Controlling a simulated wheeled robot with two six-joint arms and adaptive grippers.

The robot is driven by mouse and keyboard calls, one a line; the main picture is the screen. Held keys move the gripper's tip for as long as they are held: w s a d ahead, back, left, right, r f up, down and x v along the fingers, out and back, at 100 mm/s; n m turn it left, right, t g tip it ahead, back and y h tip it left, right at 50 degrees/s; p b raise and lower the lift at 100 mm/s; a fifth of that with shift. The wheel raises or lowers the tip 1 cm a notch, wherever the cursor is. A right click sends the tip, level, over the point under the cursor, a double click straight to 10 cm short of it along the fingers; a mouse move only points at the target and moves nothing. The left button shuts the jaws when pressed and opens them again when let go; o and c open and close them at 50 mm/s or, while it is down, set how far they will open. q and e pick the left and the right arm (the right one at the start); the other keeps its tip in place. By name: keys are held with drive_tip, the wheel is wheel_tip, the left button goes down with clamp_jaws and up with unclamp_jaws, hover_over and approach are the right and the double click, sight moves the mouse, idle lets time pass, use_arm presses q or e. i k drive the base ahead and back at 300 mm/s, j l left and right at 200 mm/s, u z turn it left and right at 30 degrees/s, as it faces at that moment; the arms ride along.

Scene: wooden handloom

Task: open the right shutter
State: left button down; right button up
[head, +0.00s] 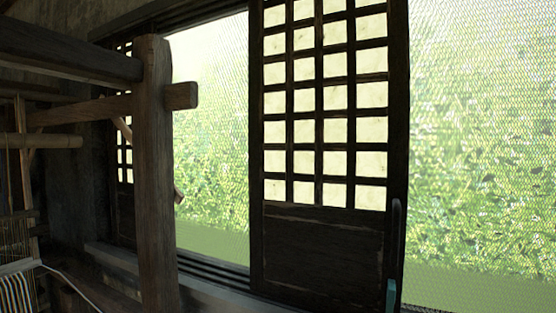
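The right shutter (324,252) is a dark wooden panel with a grid of pale panes above and a solid board below. It stands upright near the middle of the head view. Bright mesh-covered opening shows on both sides of it. A dark upright piece (397,225), perhaps a handle, is at its right edge. A small teal piece (391,292) shows just below; I cannot tell what it is. Neither of my grippers can be made out in this view. The shutter's bottom edge is cut off or hidden low in the frame.
A wooden loom post (156,190) with beams stands at the left, in front of another dark latticed shutter (124,150). Striped warp threads (18,290) show at the lower left. The window sill (215,290) runs below. Fine mesh (480,150) covers the opening at the right.

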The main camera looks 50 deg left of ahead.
sight(329, 95)
drive_tip(key=u, duration=1.2)
